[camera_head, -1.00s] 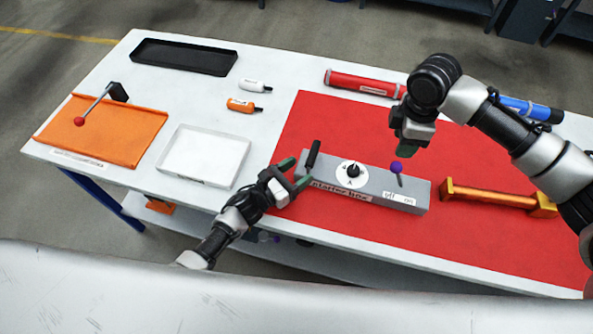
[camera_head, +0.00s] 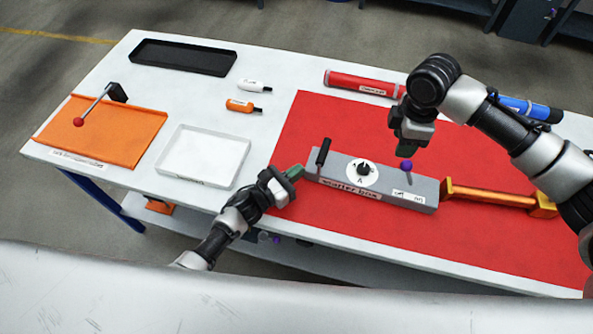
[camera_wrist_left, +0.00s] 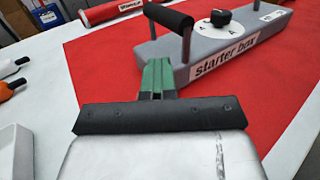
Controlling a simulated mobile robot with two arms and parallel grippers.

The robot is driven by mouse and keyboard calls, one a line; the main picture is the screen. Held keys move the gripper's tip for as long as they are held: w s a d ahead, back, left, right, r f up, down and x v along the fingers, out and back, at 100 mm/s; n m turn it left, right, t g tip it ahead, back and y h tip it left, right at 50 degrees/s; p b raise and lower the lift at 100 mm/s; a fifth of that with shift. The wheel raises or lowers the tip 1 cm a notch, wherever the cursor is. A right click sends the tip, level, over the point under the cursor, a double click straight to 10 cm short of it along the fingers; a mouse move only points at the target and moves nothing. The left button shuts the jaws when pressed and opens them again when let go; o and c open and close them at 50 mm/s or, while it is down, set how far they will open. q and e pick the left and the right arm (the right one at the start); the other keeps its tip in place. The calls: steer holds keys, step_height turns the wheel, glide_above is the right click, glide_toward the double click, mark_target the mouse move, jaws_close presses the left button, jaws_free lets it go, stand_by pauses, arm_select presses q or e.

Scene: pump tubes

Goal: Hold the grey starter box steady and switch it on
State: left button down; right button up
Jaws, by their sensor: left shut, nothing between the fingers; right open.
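The grey starter box (camera_head: 335,181) lies on the red mat, with a black handle at its left end, a white dial with a black knob (camera_head: 363,169) and a lever with a purple ball (camera_head: 405,165) near its right end. My left gripper (camera_head: 297,172) is shut and empty at the box's left end, below the handle. In the left wrist view its green fingers (camera_wrist_left: 157,76) are together in front of the box (camera_wrist_left: 210,52); I cannot tell whether they touch it. My right gripper (camera_head: 411,146) is open just above the purple ball.
An orange bar (camera_head: 490,195) lies at the box's right end, very close or touching. A red tube (camera_head: 358,83) and a blue tube (camera_head: 525,108) lie behind. A white tray (camera_head: 205,157) and an orange tray (camera_head: 105,130) stand left. The red mat in front is clear.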

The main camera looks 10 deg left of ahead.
arm_select(q)
steer(key=c, duration=1.4)
jaws_free()
steer(key=shift+a, duration=0.1)
steer(key=b+v, duration=0.2)
steer(key=v, duration=0.7)
steer(key=shift+s+a+f, duration=0.1)
steer(key=shift+s+a, duration=0.05)
steer(key=shift+s, duration=0.05)
steer(key=shift+s+a, duration=0.4)
